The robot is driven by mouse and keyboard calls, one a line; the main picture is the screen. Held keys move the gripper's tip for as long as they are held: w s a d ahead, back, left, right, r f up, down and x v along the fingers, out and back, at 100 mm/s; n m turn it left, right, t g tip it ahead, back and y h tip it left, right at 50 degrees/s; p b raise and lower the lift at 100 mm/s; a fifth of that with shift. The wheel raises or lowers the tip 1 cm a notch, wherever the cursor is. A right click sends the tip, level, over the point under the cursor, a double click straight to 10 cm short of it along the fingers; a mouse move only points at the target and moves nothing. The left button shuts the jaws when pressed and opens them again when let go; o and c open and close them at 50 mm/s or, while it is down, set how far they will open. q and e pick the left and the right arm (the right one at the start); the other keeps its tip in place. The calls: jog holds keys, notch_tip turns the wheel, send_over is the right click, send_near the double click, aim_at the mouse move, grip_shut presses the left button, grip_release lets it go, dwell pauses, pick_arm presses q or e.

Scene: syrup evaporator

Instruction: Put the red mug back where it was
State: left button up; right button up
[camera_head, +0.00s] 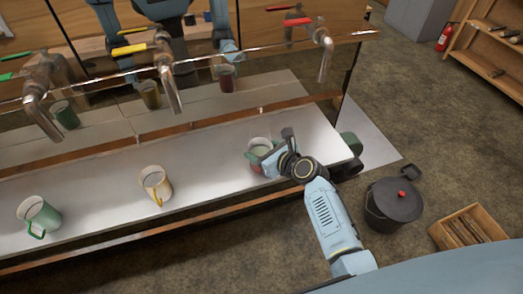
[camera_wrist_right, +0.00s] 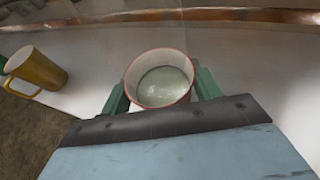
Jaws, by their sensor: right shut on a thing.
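The red mug (camera_head: 257,146) is at the right part of the long pale shelf (camera_head: 215,160), left of the red-handled tap (camera_head: 323,45). It is upright, with pale greenish contents inside its red rim in the right wrist view (camera_wrist_right: 163,84). My right gripper (camera_head: 263,158) is shut on it, with green fingers on either side of it in the wrist view (camera_wrist_right: 162,92). The gripper hides the mug's lower right side. I cannot tell whether its base touches the shelf. My left gripper is not in view.
A yellow mug (camera_head: 154,183) and a green mug (camera_head: 43,214) stand farther left on the shelf. Metal taps (camera_head: 168,85) hang above it. The shiny back panel mirrors the mugs and me. A dark lidded pot (camera_head: 394,205) and wooden crate (camera_head: 470,228) stand on the floor right.

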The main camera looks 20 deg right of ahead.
jog(key=shift+f, duration=0.1)
jog(key=o, duration=1.3)
jog(key=shift+s+r, duration=0.2)
jog(key=shift+s, duration=0.05)
jog(key=p+v, duration=0.3)
jog(key=v, duration=0.9)
jog(key=s+f+n+g+h, duration=0.1)
jog(key=s+f+n+g, duration=0.1)
jog(key=s+f+n, duration=0.5)
jog(key=s+f+n+g+h, duration=0.1)
jog(key=s+f+n+g, duration=0.2)
jog(key=f, duration=0.8)
jog(key=s+f+n+g+h, duration=0.1)
jog(key=s+f+n+g, duration=0.1)
jog(key=s+f+n, duration=0.6)
jog(key=s+d+f+n+g, duration=0.1)
jog(key=s+f+n, duration=0.3)
jog(key=s, duration=0.3)
jog(key=s+d+f+n+g+h, duration=0.1)
jog(key=s+d+f+n, duration=0.1)
jog(key=s+f+n, duration=0.2)
jog(key=s+d+f+n+g+h, duration=0.1)
jog(key=s+f+n, duration=0.4)
jog(key=s, duration=0.5)
jog(key=shift+s+d+n+g, duration=0.2)
jog(key=shift+n+g, duration=0.1)
jog(key=shift+n, duration=0.4)
jog(key=shift+s+d+n+g, duration=0.2)
jog(key=shift+n+g, duration=0.1)
jog(key=shift+n, duration=0.4)
